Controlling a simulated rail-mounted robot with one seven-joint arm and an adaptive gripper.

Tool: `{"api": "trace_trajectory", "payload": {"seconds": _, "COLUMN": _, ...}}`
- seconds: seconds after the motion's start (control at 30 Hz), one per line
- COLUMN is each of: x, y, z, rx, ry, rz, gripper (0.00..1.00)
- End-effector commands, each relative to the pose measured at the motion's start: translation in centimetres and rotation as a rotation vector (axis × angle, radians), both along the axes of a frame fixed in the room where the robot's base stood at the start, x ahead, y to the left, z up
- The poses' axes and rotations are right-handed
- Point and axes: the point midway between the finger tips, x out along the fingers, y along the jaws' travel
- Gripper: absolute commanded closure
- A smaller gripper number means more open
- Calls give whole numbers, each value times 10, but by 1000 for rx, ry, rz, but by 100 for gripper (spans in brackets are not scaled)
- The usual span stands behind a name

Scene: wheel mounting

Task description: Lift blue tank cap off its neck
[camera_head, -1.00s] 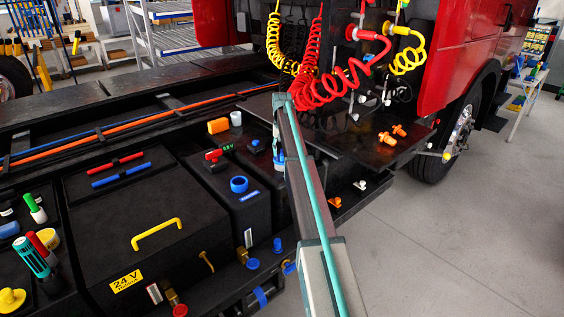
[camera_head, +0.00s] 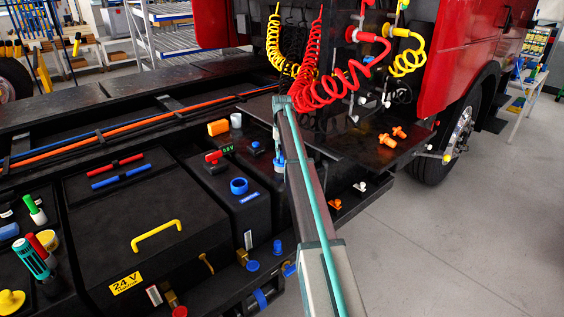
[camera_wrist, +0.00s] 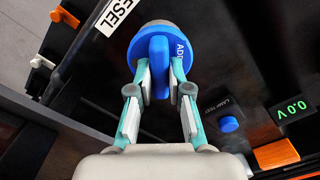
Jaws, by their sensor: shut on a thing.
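The blue tank cap (camera_wrist: 166,45) has a raised grip tab and white lettering that starts "AD". It fills the upper middle of the wrist view, with a pale grey round part showing at its far edge. My gripper (camera_wrist: 159,72) is shut on the tab, one finger on each side. In the head view, the cap (camera_head: 279,164) shows small beside my arm, which hides much of it and of my gripper. I cannot tell whether the cap is still seated on its neck or just above it.
A blue button (camera_wrist: 228,123), a voltage display (camera_wrist: 291,108) and an orange block (camera_wrist: 276,153) lie right of my gripper. A white "DIESEL" label (camera_wrist: 116,14) is at upper left.

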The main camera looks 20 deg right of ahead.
Motion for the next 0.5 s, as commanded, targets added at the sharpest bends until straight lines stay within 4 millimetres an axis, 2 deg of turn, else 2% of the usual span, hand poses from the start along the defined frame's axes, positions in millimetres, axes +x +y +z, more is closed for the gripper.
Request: {"api": "trace_trajectory", "payload": {"seconds": 0.5, "x": 0, "y": 0, "z": 9, "rx": 0, "ry": -1, "rz": 0, "gripper": 100}}
